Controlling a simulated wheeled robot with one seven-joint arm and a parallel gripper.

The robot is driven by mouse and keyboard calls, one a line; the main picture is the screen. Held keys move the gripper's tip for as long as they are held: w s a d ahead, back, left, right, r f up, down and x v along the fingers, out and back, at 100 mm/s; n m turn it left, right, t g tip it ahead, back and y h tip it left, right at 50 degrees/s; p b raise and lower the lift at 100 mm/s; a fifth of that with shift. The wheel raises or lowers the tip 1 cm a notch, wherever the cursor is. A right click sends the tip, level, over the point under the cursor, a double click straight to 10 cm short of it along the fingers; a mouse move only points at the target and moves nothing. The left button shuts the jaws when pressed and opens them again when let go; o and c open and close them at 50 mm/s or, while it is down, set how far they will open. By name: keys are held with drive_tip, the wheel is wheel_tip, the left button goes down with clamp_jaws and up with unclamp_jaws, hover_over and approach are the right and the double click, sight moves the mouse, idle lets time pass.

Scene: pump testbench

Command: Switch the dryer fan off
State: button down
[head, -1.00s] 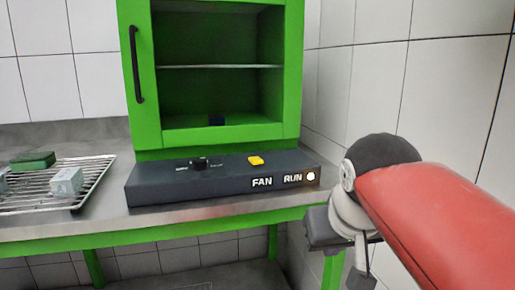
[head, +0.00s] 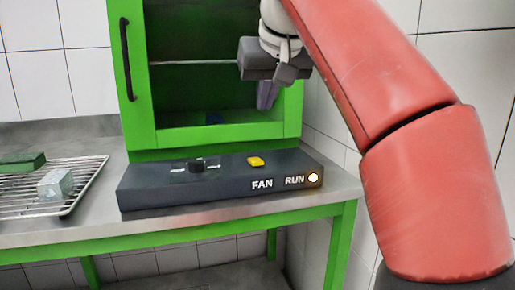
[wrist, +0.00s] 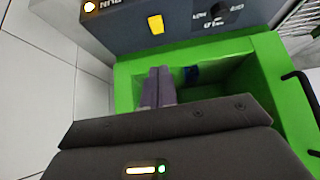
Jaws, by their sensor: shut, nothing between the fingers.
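The dark control box (head: 150,196) sits at the front of the bench below the green cabinet. A yellow switch (head: 256,161) is on its top, above the label FAN (head: 262,184); the wrist view also shows the switch (wrist: 155,25). The lamp (head: 314,178) beside the label RUN is lit. My gripper (head: 268,95) is in front of the cabinet, above the switch and apart from it. In the wrist view its two fingers (wrist: 158,85) are together with nothing between them. Which way the switch is tipped I cannot tell.
A black knob (head: 198,165) is on the box, left of the switch. The green cabinet (head: 140,100) has glass in front and a black handle (head: 127,60). A wire rack (head: 88,183) with a green block (head: 24,161) and a pale block (head: 55,183) is at left.

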idle(0.4)
drive_tip(key=b, duration=0.2)
hover_over(256, 161)
wheel_tip(256, 161, down, 8)
drive_tip(key=shift+s+d+f, duration=0.15)
drive_tip(key=shift+s+d+f+b, duration=0.15)
drive_tip(key=shift+f+b, duration=0.1)
drive_tip(key=shift+f, duration=0.35)
drive_tip(key=shift+s+a+f+b, duration=0.1)
drive_tip(key=shift+f+b, duration=0.1)
drive_tip(key=shift+f, duration=1)
drive_tip(key=f+b, duration=0.1)
drive_tip(key=b, duration=0.1)
drive_tip(key=shift+s+f+b, duration=0.1)
drive_tip(key=shift+s+b, duration=0.1)
drive_tip(key=shift+b, duration=0.15)
drive_tip(key=shift+d+r+t, duration=0.1)
drive_tip(key=shift+r+t, duration=0.1)
drive_tip(key=shift+t, duration=0.2)
drive_tip(key=shift+r, duration=0.2)
